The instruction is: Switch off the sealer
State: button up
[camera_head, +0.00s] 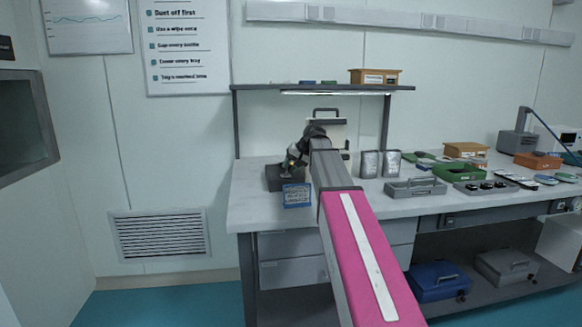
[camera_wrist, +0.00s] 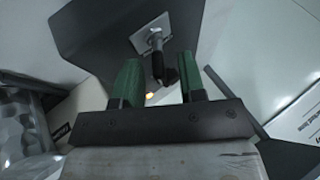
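In the wrist view, a metal toggle switch (camera_wrist: 155,42) with a black tip sits on a small light plate on a dark grey panel (camera_wrist: 95,35), which I take to be the sealer. The toggle points down between my fingers. My gripper (camera_wrist: 158,75) has two green fingers standing apart, one on each side of the black tip. I cannot tell whether either finger touches it. A small amber glow shows just below the tip. In the head view, my gripper (camera_head: 294,158) is over a dark box (camera_head: 274,180) at the bench's left end; my arm hides part of that area.
A shelf (camera_head: 260,87) runs above the bench.

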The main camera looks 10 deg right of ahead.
grip_shut()
jog(key=shift+a, duration=0.1)
jog(key=h, duration=0.1)
jog(key=a+h, duration=0.1)
jog(key=h, duration=0.1)
jog(key=a+n+h, duration=0.1)
jog(key=shift+r+h, duration=0.3)
jog(key=shift+h, duration=0.1)
jog(key=h, duration=0.1)
jog(key=a+h, duration=0.1)
jog(key=h, duration=0.1)
jog(key=shift+n, duration=0.4)
jog(key=shift+a+f+n+h, duration=0.15)
jog(key=shift+a+h, duration=0.1)
jog(key=shift+h, duration=0.55)
jog(key=shift+a+f+n+h, duration=0.15)
jog(key=shift+a+h, duration=0.1)
jog(key=shift+h, duration=0.85)
grip_release()
